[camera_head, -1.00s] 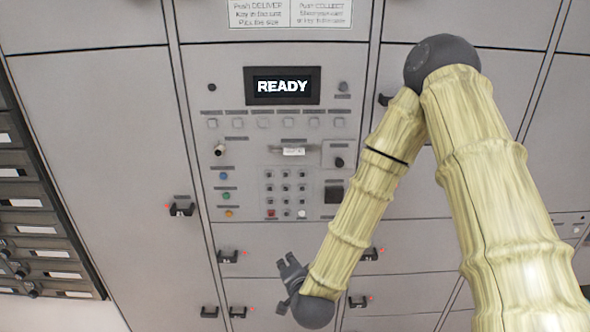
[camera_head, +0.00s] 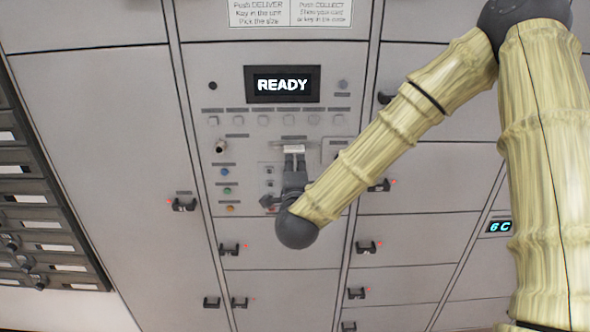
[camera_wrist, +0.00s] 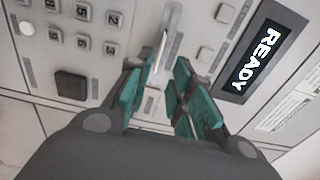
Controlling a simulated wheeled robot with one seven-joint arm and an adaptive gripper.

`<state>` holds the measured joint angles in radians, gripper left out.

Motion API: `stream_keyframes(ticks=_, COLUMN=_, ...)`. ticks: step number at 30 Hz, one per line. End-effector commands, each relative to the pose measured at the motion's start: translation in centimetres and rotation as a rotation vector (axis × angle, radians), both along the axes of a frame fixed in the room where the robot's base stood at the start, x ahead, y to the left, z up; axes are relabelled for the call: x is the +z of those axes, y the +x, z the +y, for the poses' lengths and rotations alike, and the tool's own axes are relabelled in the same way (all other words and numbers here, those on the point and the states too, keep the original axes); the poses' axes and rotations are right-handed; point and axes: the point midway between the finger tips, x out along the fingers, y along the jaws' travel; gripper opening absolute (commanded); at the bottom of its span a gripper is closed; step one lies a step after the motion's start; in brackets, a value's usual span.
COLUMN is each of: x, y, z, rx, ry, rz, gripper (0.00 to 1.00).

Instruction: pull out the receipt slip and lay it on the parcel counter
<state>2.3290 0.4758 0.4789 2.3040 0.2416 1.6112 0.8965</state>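The receipt slip (camera_head: 293,148) is a small white piece sticking out of the slot in the panel below the READY screen. In the wrist view it appears as a thin, edge-on white strip (camera_wrist: 160,52) by the left fingertip. My gripper (camera_head: 294,162) is just below the slip in the head view, pointing up at the slot. In the wrist view my gripper (camera_wrist: 167,65) has its green-padded fingers apart, with a gap between them. I cannot tell whether a finger touches the slip. The parcel counter is not in view.
The READY screen (camera_head: 283,85) is above the slot. My gripper partly covers the keypad (camera_head: 270,183). Locker doors with dark handles (camera_head: 229,249) surround the panel. A small display (camera_head: 499,226) reads 6C at right. Labelled mail slots (camera_head: 40,225) are at left.

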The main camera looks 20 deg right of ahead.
Motion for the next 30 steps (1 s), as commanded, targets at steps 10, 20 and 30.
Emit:
stream_keyframes(ticks=10, x=0.1, y=3.1, z=-0.8, rx=0.001, ry=-0.001, rz=0.0, gripper=0.22)
stream_keyframes(ticks=20, x=-0.2, y=5.9, z=-1.7, rx=0.0, ry=0.0, rz=0.0, gripper=0.22)
stream_keyframes(ticks=30, x=-0.1, y=8.2, z=-2.3, rx=0.001, ry=0.0, rz=0.0, gripper=0.22)
